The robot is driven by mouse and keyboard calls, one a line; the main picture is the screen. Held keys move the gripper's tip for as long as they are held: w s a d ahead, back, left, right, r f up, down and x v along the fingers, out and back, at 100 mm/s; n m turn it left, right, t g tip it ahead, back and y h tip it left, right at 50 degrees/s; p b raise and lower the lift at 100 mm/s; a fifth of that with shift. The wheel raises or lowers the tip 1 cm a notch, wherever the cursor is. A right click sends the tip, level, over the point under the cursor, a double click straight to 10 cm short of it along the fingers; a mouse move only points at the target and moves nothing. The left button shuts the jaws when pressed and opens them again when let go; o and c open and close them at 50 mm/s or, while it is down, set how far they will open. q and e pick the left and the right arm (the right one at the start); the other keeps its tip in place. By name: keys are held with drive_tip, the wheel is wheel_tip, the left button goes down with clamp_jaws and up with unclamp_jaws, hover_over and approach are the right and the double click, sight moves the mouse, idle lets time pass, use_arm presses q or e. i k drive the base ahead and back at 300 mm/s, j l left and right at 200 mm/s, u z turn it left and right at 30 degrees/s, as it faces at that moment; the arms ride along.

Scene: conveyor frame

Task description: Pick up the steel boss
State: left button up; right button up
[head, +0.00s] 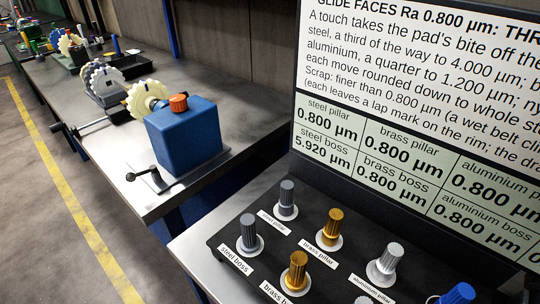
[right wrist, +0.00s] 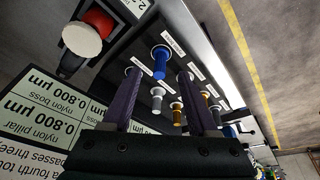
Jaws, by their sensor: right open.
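The steel boss (head: 249,237) is a dark grey ribbed knob standing upright on a white disc, behind its "steel boss" label (head: 235,260), at the left front of the black tray (head: 222,246) in the head view. The steel pillar (head: 286,200) stands behind it to the right. In the right wrist view my right gripper (right wrist: 158,73) is open and empty, its fingers spread. A blue knob (right wrist: 160,62) shows beyond the gap between the fingertips. Grey pieces stand farther along the tray there; I cannot tell which is the steel boss. My left gripper is in neither view.
Brass pillar (head: 330,228), brass boss (head: 295,272) and aluminium pillar (head: 384,264) stand close to the right. A display panel (head: 400,150) rises behind the tray, reading 5.920 µm for steel boss. A bench with a blue block (head: 186,135) is left.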

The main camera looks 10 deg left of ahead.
sight(249, 242)
drive_tip(key=z, duration=0.4)
drive_tip(key=l+z, duration=0.1)
drive_tip(key=z, duration=0.7)
drive_tip(key=i+z, duration=0.1)
drive_tip(key=z, duration=0.35)
drive_tip(key=u, duration=2.2)
drive_tip(key=i+j+z, duration=0.1)
drive_tip(key=j+z, duration=0.2)
drive_tip(key=z, duration=0.15)
drive_tip(key=j+z, duration=0.3)
drive_tip(key=z, duration=0.15)
drive_tip(key=j+z, duration=0.75)
drive_tip(key=z, duration=0.15)
drive_tip(key=j+z, duration=0.4)
drive_tip(key=k+l, duration=0.05)
drive_tip(key=l, duration=0.05)
